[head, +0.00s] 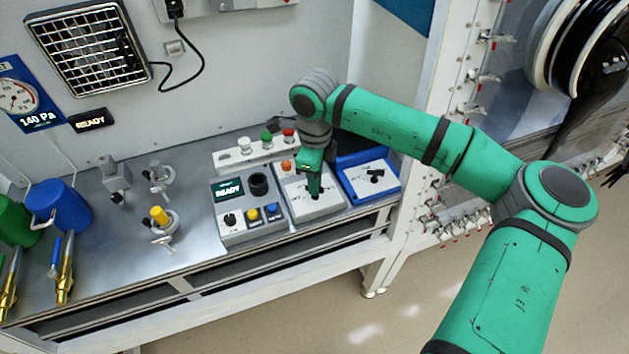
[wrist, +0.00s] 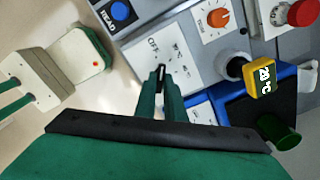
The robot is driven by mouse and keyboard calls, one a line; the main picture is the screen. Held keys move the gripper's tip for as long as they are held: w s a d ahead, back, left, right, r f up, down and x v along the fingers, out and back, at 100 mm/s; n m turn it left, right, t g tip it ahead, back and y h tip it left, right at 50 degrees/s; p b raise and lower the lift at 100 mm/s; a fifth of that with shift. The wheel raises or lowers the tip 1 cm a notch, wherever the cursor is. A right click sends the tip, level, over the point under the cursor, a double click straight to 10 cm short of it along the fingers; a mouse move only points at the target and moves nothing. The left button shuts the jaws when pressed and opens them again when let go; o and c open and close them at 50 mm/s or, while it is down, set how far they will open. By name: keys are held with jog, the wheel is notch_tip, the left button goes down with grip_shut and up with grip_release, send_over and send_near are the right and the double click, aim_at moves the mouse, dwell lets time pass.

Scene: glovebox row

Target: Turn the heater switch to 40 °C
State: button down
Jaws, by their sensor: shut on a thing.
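The heater switch is a small black knob (wrist: 161,72) on a white panel (wrist: 136,62) with an OFF mark and other marks too small to read surely. My gripper (wrist: 161,88) is shut on the knob, with one green finger on each side of it. In the head view my gripper (head: 314,187) points down at the same white panel (head: 325,204), and the fingers hide most of the knob. A small yellow display (wrist: 262,76) beside the panel seems to read 20 °C. Which mark the knob points at I cannot tell.
An orange knob (wrist: 218,18) sits close by on the same unit. A grey box (head: 235,213) with a READY screen stands to the left, and a blue unit (head: 352,188) with a black switch to the right. A white box (head: 225,163) with coloured buttons is behind.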

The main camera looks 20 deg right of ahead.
jog(key=shift+m, duration=1.1)
jog(key=c, duration=1.8)
grip_release()
jog(key=shift+w, duration=0.1)
jog(key=shift+c, duration=0.2)
jog(key=shift+r, duration=0.1)
jog(key=shift+r, duration=0.25)
notch_tip(320, 180, up, 10)
